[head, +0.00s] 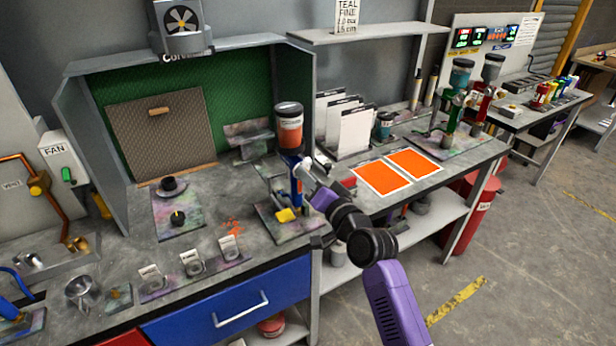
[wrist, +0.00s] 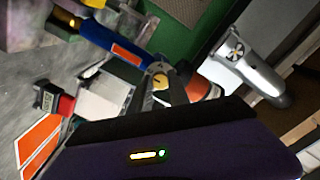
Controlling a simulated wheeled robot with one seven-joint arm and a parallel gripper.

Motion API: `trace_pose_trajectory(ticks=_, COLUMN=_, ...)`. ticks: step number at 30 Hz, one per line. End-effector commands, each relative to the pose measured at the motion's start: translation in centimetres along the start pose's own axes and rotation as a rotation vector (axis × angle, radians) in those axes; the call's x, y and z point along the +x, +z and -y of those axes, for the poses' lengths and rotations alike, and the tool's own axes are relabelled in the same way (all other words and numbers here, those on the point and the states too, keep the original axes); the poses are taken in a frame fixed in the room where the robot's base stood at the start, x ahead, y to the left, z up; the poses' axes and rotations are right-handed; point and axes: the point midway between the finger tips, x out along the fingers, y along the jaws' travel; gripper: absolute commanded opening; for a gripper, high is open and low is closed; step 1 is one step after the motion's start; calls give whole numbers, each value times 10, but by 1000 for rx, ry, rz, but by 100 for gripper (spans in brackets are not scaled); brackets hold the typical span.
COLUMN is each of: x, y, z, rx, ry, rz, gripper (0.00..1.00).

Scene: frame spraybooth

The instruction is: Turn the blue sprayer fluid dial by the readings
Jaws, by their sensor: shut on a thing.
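The blue sprayer (head: 297,190) stands upright on a stained pad at the bench's front right, with an orange-filled cup (head: 290,130) on top. Its blue body also shows in the wrist view (wrist: 118,52). My gripper (head: 305,170) reaches it from the right, just below the cup. In the wrist view a small round part with a yellow mark, seemingly the fluid dial (wrist: 160,82), sits at my gripper's fingers, which are shut on it. The contact is partly hidden. The readings board (head: 485,37) at the back right shows lit green and red digits, too small to read.
Two orange panels (head: 384,177) lie flat right of the sprayer. White cards (head: 355,130) stand behind them. The spray booth (head: 185,80) is at the left. Green and red sprayers stand farther right. A yellow piece (head: 286,214) lies by the blue sprayer's base.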

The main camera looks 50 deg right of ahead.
Motion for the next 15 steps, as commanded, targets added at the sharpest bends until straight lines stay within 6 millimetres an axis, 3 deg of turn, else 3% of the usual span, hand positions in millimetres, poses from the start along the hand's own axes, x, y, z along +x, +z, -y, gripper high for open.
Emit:
trace_pose_trajectory(ticks=8, x=0, y=0, z=-1, rx=0, ry=2, rz=0, gripper=0)
trace_pose_trajectory(ticks=9, x=0, y=0, z=-1, rx=0, ry=2, rz=0, gripper=30)
trace_pose_trajectory(ticks=11, x=0, y=0, z=-1, rx=0, ry=1, rz=0, gripper=42)
trace_pose_trajectory(ticks=15, x=0, y=0, z=-1, rx=-1, ry=1, rz=0, gripper=44)
